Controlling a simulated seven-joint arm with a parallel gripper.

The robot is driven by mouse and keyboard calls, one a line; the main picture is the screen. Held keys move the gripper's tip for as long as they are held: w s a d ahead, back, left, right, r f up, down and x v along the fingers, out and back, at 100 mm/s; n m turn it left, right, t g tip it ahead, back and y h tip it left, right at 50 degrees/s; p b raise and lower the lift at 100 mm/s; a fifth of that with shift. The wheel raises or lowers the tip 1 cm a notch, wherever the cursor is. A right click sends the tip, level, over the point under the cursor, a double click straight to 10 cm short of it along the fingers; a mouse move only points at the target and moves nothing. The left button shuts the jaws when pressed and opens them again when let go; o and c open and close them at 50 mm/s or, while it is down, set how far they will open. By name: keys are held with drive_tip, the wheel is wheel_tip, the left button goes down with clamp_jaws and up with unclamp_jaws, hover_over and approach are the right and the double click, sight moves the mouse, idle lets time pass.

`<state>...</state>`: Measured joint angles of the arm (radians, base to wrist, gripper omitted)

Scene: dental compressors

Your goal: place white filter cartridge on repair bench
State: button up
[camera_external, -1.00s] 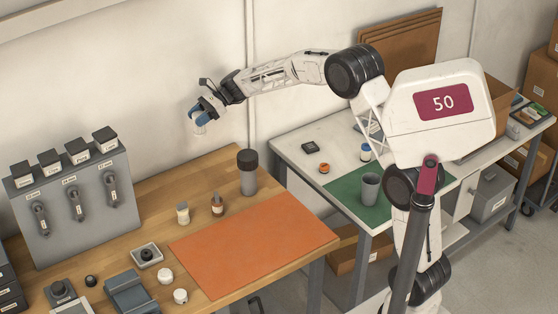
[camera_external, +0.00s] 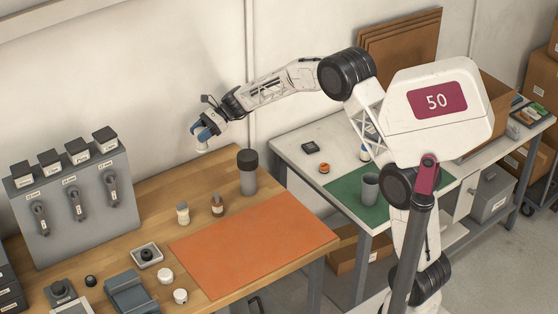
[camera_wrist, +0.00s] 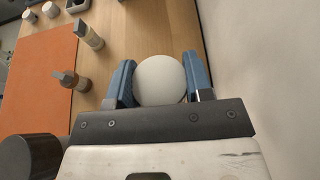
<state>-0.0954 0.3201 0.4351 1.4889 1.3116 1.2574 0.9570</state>
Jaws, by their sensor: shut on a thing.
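My gripper (camera_external: 202,137) is shut on a white rounded thing, taken as the white filter cartridge (camera_external: 204,150), and holds it above the back of the wooden bench (camera_external: 228,170). In the wrist view, the cartridge (camera_wrist: 160,78) shows as a smooth white round end between the two blue fingers of my gripper (camera_wrist: 160,84). The rest of it is hidden. An orange mat (camera_external: 250,243) lies on the wooden bench. I cannot tell from a label which bench is the repair bench.
A grey switch panel (camera_external: 75,200) stands at left. A second table with a green mat (camera_external: 345,190) is at right. The orange mat is clear.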

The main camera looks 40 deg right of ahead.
sight(201, 147)
drive_tip(key=shift+f, duration=3.1)
drive_tip(key=shift+f, duration=0.1)
drive_tip(key=shift+f, duration=1.75)
drive_tip(key=shift+f, duration=0.15)
drive_tip(key=o, duration=0.9)
drive_tip(key=shift+v, duration=6.05)
